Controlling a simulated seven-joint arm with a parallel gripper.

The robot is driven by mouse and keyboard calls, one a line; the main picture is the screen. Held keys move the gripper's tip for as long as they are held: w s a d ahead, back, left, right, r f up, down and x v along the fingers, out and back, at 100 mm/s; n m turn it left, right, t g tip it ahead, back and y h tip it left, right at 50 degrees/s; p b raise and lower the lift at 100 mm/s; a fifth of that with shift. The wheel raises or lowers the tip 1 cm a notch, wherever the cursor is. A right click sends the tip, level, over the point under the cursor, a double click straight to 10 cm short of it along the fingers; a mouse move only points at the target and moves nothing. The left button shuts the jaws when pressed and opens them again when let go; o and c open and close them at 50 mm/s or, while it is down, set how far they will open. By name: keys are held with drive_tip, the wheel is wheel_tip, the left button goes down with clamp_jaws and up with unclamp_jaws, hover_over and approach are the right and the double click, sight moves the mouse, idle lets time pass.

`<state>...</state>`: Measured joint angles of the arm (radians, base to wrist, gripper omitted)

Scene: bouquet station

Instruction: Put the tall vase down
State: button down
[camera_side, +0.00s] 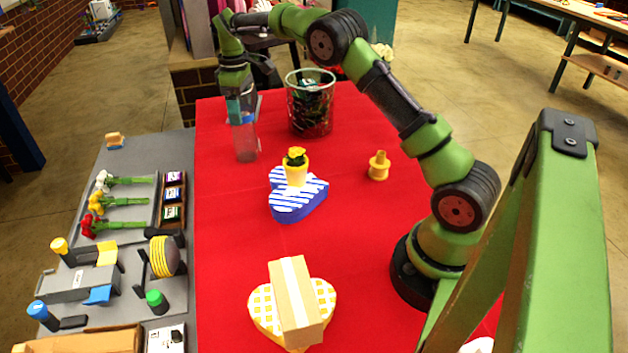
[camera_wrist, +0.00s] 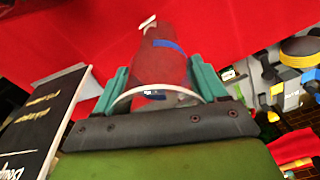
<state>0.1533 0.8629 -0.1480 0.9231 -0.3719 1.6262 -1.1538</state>
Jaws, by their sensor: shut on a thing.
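The tall vase (camera_side: 245,145) is clear glass with a blue band near its upper part. It is close to upright over the red cloth near its left edge. I cannot tell whether its base touches the cloth. My gripper (camera_side: 242,108) is shut on the vase near its top. In the wrist view the vase (camera_wrist: 165,62) extends away between the two teal fingers of my gripper (camera_wrist: 161,88), and its round rim shows close to the camera.
A wire basket (camera_side: 310,115) with dark contents stands right of the vase. A yellow flowerpot (camera_side: 297,174) sits on a blue striped heart box (camera_side: 300,204). A grey side table (camera_side: 120,255) holds flowers and tools. The cloth (camera_side: 225,220) is bare in front of the vase.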

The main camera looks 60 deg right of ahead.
drive_tip(key=shift+c, duration=0.3)
unclamp_jaws()
drive_tip(key=shift+f, duration=0.15)
drive_tip(key=s+a+r+m+t, duration=0.1)
drive_tip(key=s+r, duration=0.2)
drive_tip(key=r, duration=0.7)
drive_tip(key=s+a+r+m+t, duration=0.1)
drive_tip(key=s+a+r, duration=0.15)
drive_tip(key=r, duration=0.75)
drive_tip(key=s+a+f+m+t+y, duration=0.1)
drive_tip(key=s+a+m+t, duration=0.1)
drive_tip(key=s+a, duration=0.5)
drive_tip(key=s+a+m+t+y, duration=0.1)
drive_tip(key=s+a+m, duration=0.1)
drive_tip(key=s, duration=0.9)
drive_tip(key=s+a+f+m+t, duration=0.2)
drive_tip(key=s+a+f, duration=0.1)
drive_tip(key=s+f, duration=0.4)
drive_tip(key=shift+s+f+m, duration=0.15)
drive_tip(key=shift+s+m, duration=0.15)
drive_tip(key=shift+s, duration=0.05)
